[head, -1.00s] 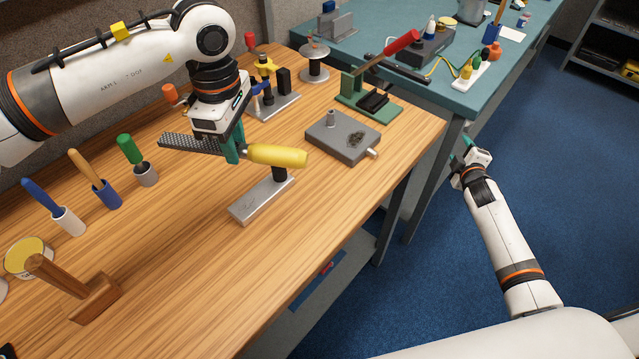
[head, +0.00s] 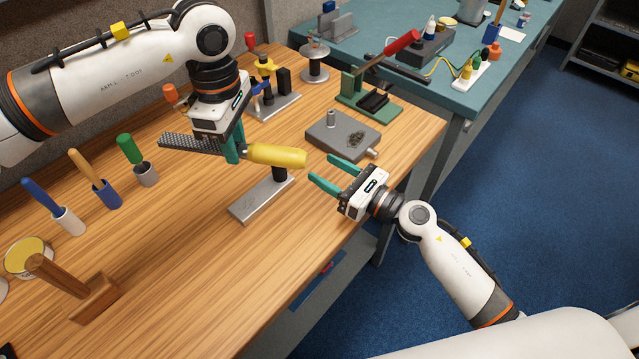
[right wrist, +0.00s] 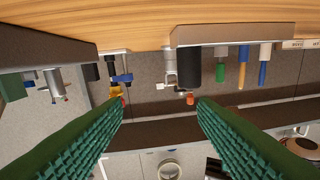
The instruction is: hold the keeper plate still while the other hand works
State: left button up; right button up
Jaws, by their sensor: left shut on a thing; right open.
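Below the handle, a black post stands on a silver base (head: 262,198). My right gripper (head: 321,169) is open and empty, just right of the handle and base, pointing towards them. Its spread fingers show in the right wrist view (right wrist: 160,100).
A grey block (head: 343,137) with a short post sits behind my right gripper. Several handled tools (head: 105,185) stand in holders at left, near a wooden mallet (head: 98,298). A green stand (head: 368,103) is at the bench's far end. Bare wood lies in front of the base.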

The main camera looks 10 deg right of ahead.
aim_at(261, 188)
jog(key=s+a, duration=0.1)
jog(key=a+f+n+g, duration=0.1)
jog(key=shift+s+a+n+y, duration=0.3)
jog(key=shift+s+y, duration=0.1)
jog(key=shift+w+a, duration=0.1)
jog(key=shift+a, duration=0.2)
jog(key=x, duration=1.1)
jog(key=shift+w+a+f, duration=0.1)
jog(key=shift+w, duration=0.1)
grip_shut()
